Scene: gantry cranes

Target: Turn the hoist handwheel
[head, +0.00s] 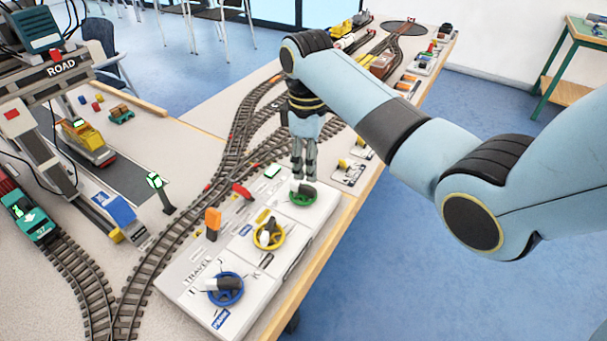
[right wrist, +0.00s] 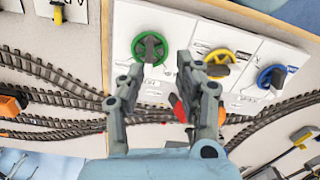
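Three handwheels sit in a row on white control boxes (head: 185,282): green (head: 302,197), yellow (head: 277,236) and blue (head: 238,295). There the green wheel (right wrist: 139,49) lies beyond the fingertips, with the yellow (right wrist: 229,55) and blue (right wrist: 265,75) wheels to the right. My left gripper is not in view.
Train tracks (head: 182,222) run beside the boxes. A red lever (head: 242,190) and an orange block (head: 212,218) stand near their track-side edge. A gantry marked ROAD (head: 62,67) stands at left over a yellow truck (head: 88,140). The table edge is on the right.

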